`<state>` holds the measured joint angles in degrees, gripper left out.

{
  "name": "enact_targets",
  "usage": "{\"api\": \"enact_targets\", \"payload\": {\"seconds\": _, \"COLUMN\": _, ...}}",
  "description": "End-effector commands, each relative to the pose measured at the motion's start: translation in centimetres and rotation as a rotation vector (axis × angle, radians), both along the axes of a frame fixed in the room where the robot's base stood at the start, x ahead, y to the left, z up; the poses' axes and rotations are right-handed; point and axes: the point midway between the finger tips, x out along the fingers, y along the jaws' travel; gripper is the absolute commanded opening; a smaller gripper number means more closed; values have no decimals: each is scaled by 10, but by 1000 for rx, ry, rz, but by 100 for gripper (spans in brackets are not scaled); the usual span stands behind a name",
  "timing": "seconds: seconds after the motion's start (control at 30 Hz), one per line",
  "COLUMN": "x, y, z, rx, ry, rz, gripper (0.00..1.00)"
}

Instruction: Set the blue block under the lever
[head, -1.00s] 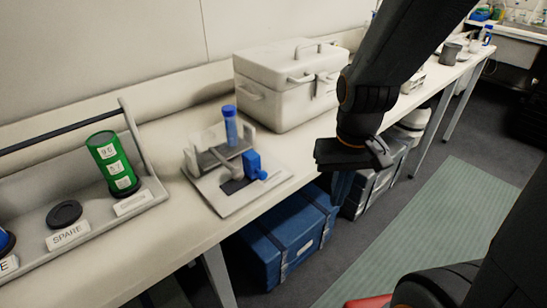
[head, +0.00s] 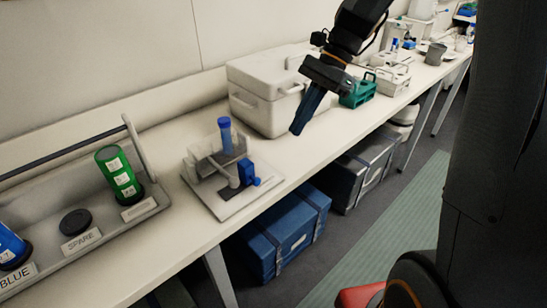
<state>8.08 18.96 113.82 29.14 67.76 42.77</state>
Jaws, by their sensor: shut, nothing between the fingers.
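The blue block (head: 246,171) stands upright on the front right part of a pale base plate (head: 226,211), with a small blue knob at its lower right. A pale rod (head: 222,174), which looks like the lever, slopes across the plate beside the block. I cannot tell whether it touches the block. A blue-capped tube (head: 226,137) stands upright in the fixture behind. My gripper (head: 297,130) is above the bench to the right of the fixture, pointing down and left, clear of the block. Its dark blue fingers are together and empty.
A white lidded box (head: 262,96) stands behind my gripper. A green rack (head: 358,92) lies beyond it. At left, a grey tray (head: 118,238) holds a green labelled cylinder (head: 120,172), a black disc (head: 75,221) and a blue cylinder (head: 10,246). The bench front edge is clear.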

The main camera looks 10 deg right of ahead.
Motion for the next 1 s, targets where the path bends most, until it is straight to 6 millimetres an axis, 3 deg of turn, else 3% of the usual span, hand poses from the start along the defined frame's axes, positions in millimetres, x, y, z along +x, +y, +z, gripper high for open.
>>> {"api": "enact_targets", "payload": {"seconds": 0.17, "x": -5, "y": 9, "z": -14, "rx": 1, "ry": 5, "rz": 1, "gripper": 0}}
{"api": "enact_targets", "payload": {"seconds": 0.6, "x": -23, "y": 49, "z": -85, "rx": -2, "ry": 4, "rz": 4, "gripper": 0}}
{"api": "enact_targets", "payload": {"seconds": 0.8, "x": -32, "y": 72, "z": -96, "rx": -2, "ry": 1, "rz": 3, "gripper": 0}}
{"api": "enact_targets", "payload": {"seconds": 1.0, "x": -35, "y": 80, "z": -102, "rx": -1, "ry": 0, "rz": 1, "gripper": 0}}
